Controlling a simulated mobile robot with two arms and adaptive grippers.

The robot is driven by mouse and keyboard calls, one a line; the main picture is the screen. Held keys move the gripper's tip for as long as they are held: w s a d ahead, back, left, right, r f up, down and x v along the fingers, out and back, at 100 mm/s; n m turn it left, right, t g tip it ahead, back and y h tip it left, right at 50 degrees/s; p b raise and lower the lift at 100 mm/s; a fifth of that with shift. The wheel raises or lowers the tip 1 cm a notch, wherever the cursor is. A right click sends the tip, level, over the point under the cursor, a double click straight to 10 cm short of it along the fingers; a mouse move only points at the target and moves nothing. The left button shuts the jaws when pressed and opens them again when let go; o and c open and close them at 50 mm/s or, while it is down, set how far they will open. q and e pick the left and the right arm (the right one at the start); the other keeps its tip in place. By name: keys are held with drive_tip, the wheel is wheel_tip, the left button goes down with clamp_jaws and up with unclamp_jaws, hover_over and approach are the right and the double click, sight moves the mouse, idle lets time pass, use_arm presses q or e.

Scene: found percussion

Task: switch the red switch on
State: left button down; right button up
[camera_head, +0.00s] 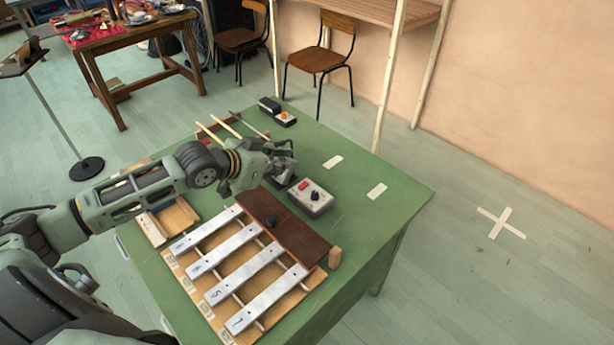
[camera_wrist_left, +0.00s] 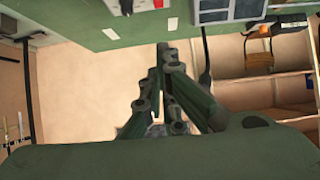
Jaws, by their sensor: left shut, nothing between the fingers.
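A small grey box (camera_head: 311,205) with a red switch (camera_head: 303,185) and a dark knob stands on the green table, beyond the metal-bar instrument. I cannot tell whether the switch is on or off. My left gripper (camera_head: 287,161) is shut and empty, just left of and beyond the box in the head view, apart from the red switch. In the left wrist view the gripper (camera_wrist_left: 162,50) has its fingers together, and the red switch (camera_wrist_left: 127,6) shows at the top edge, cut off by the frame. My right gripper is not in view.
The numbered metal bars (camera_head: 243,263) and a brown board (camera_head: 285,228) fill the near table (camera_head: 382,225). A dark box with an orange button (camera_head: 285,117) is at the back. Sticks (camera_head: 225,126) lie behind my left arm. The table's right side is mostly clear, with white labels.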

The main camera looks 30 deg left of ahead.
use_arm(q)
drive_tip(key=shift+s+a+f, duration=0.3)
drive_tip(key=shift+s, duration=0.1)
hover_over(305, 187)
drive_tip(key=f, duration=0.5)
drive_tip(key=shift+s+a+p, duration=0.2)
drive_tip(key=shift+s+p, duration=0.15)
drive_tip(key=f, duration=0.3)
drive_tip(key=shift+w+d+f, duration=0.1)
drive_tip(key=shift+w+f, duration=0.1)
drive_tip(key=shift+w, duration=0.15)
drive_tip(key=shift+f, duration=0.5)
drive_tip(key=shift+w, duration=0.15)
